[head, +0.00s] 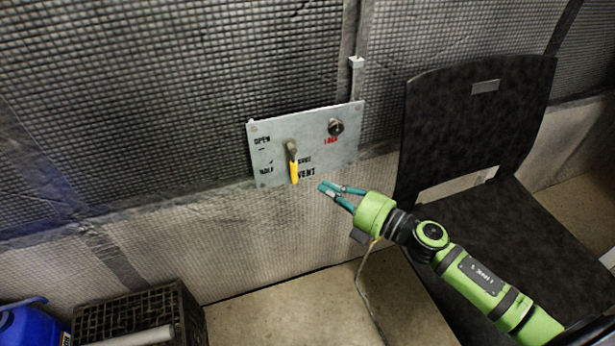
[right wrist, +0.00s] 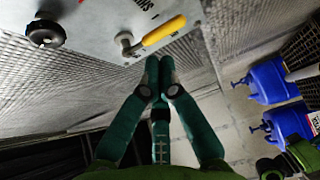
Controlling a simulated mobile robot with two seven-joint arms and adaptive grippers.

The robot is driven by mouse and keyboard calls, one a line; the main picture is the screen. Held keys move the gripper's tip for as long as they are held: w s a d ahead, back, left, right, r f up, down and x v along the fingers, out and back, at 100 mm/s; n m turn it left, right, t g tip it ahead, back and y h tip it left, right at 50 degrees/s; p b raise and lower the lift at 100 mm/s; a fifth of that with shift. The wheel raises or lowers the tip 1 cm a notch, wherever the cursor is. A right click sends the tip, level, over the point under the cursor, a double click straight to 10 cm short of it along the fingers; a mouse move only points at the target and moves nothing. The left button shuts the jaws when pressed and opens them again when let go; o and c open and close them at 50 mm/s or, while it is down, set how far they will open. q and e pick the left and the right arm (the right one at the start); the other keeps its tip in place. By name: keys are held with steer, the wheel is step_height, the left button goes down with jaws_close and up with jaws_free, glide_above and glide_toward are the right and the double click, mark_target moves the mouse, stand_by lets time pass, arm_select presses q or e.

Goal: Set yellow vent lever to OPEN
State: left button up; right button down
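The yellow vent lever (head: 294,172) hangs from a metal pivot on a grey panel (head: 265,178) and points down, beside the partly covered SHUT and VENT lettering. OPEN is printed at the panel's upper left and HALF at its lower left. My right gripper (head: 322,188) is just right of and below the lever's tip, apart from it. In the right wrist view the lever (right wrist: 163,31) lies beyond the teal fingertips (right wrist: 159,63), which are together with nothing visible between them. My left gripper is not in view.
A dark knob (head: 335,127) marked LOCK sits at the panel's upper right. A black chair (head: 470,130) stands to the right, close to my right arm. A dark crate (head: 190,315) and a blue jug (head: 22,325) are at lower left. Floor below the panel is mostly clear.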

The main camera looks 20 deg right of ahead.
mark_target(294, 166)
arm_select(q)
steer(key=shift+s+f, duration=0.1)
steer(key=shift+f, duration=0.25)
arm_select(e)
steer(key=x, duration=0.6)
